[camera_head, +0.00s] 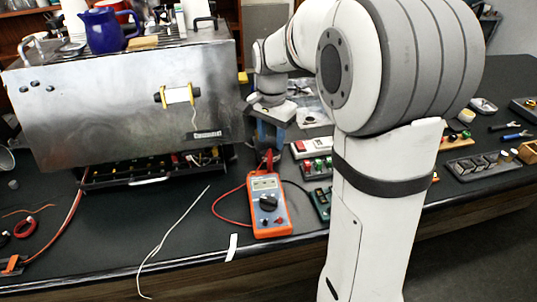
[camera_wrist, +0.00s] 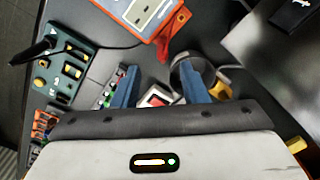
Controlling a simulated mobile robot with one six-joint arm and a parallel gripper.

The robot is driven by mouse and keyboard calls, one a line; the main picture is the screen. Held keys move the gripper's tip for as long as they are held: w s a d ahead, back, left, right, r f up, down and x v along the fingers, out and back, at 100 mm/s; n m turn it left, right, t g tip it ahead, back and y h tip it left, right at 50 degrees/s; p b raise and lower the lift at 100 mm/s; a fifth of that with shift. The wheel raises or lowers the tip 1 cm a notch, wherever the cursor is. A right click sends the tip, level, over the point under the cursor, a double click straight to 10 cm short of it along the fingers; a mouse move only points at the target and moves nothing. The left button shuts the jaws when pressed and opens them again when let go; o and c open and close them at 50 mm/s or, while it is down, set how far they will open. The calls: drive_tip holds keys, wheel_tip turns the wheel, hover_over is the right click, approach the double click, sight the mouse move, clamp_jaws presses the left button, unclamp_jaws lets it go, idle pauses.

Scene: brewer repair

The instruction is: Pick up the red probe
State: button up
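The red probe (camera_head: 268,160) appears as a small red piece at the top end of the orange multimeter (camera_head: 268,222), just below my gripper (camera_head: 271,132). In the wrist view, a red piece (camera_wrist: 170,45), apparently the probe or its lead, lies beside the orange multimeter (camera_wrist: 140,14), beyond the fingertips. My gripper (camera_wrist: 158,68) has its two blue fingers spread apart, with nothing held between them. The probe's full length is hard to make out, and my fingers partly hide this area in the head view.
A metal brewer (camera_head: 120,105) with a blue jug (camera_head: 105,30) on top stands at the left. A red-and-white switch box (camera_head: 312,148) and a green board (camera_wrist: 65,65) are close to the gripper. A white cable (camera_head: 165,235) lies on the open front-left tabletop.

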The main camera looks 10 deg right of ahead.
sight(270, 151)
wheel_tip(270, 151, down, 8)
drive_tip(key=shift+w+a+r+p, duration=0.15)
drive_tip(key=shift+r+p, duration=0.05)
drive_tip(key=shift+p, duration=0.25)
drive_tip(key=shift+c, duration=0.5)
clamp_jaws()
